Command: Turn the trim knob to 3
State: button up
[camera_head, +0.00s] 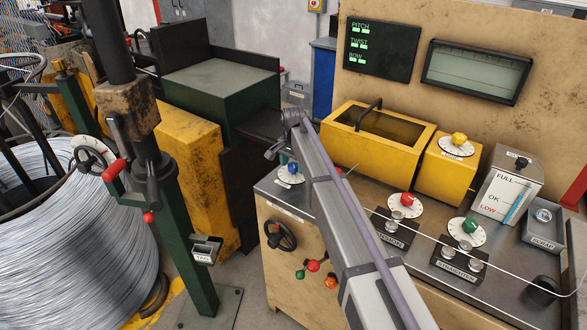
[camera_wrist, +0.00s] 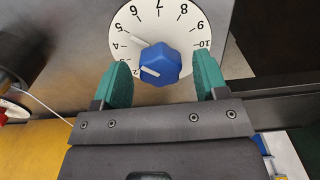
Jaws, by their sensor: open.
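A blue knob (camera_wrist: 160,64) sits on a round white dial (camera_wrist: 170,28) numbered up to 10 in the wrist view. A white mark on the knob points toward the low numbers, near 2. A second pale mark lies on the dial near 4 and 5. No trim label is readable. My gripper (camera_wrist: 162,70) is open, its green fingers on either side of the knob, with a gap visible on each side. In the head view the blue knob (camera_head: 292,169) is at the bench's left end, with my arm over the bench beside it.
A red knob (camera_head: 407,199), a green knob (camera_head: 469,226) and a yellow knob (camera_head: 459,138) have their own dials. A wire runs across the bench. A handwheel (camera_head: 279,236) is on the front panel.

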jog(key=shift+c, duration=0.5)
jog(key=c, duration=0.8)
jog(key=shift+c, duration=0.2)
jog(key=shift+n, duration=0.3)
jog(key=n, duration=0.9)
jog(key=shift+n, duration=0.4)
